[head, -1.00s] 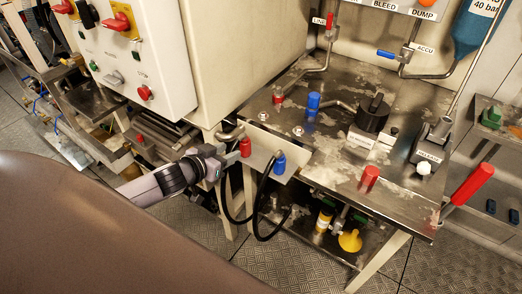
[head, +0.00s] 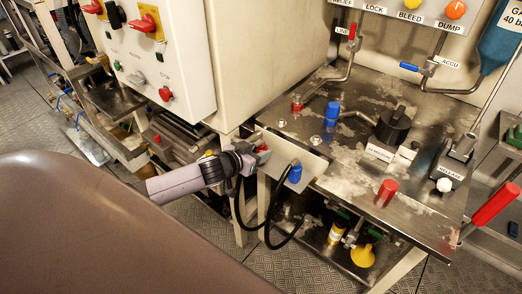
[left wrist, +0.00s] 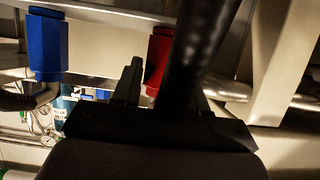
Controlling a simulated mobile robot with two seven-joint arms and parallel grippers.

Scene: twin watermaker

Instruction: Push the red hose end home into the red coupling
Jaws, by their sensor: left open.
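The red hose end (head: 263,147) sits at the metal plate on the bench's front-left edge, partly covered by my left gripper (head: 258,152). In the left wrist view the red hose end (left wrist: 158,60) shows beyond the open fingers, with a black hose (left wrist: 197,45) crossing in front. My left gripper is open; whether its fingers touch the hose end I cannot tell. A red-marked fitting (head: 297,104), which looks like the red coupling, stands on the bench top behind the plate. My right gripper is not in view.
The blue hose end (head: 295,173) is at the same plate (head: 306,160), right of the red one. Black hoses (head: 268,215) loop below. A blue coupling (head: 332,113), a black knob (head: 394,125) and a red cylinder (head: 386,192) stand on the bench. A control box (head: 160,60) is at left.

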